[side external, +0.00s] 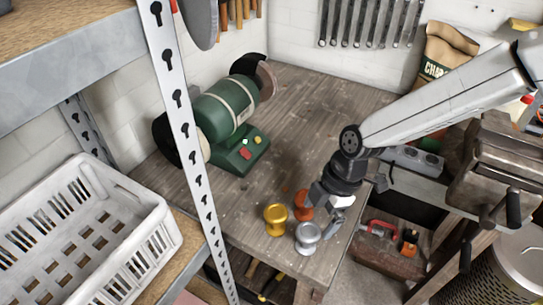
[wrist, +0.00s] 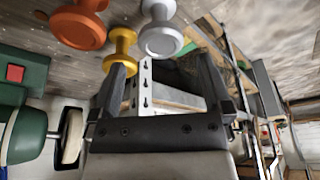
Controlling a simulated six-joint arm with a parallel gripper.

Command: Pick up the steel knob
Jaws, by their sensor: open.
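The steel knob (side external: 307,238) is silver-grey and stands on the wooden workbench near its front edge. It also shows in the wrist view (wrist: 160,32) at the top centre. A gold knob (side external: 275,219) stands to its left, and a copper-orange knob (side external: 303,204) stands just behind it. Both show in the wrist view, the gold one (wrist: 120,48) partly behind a finger and the orange one (wrist: 78,25) at the upper left. My gripper (wrist: 159,62) is open, with nothing between its fingers. In the side view it is beside the orange knob, above and right of the steel knob.
A green bench grinder (side external: 225,110) stands at the back left of the workbench (side external: 300,90). A metal shelf post crosses the left foreground beside a white plastic crate (side external: 85,225). A vise (side external: 495,180) is at the right, and a red-handled toolbox (side external: 390,250) sits below.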

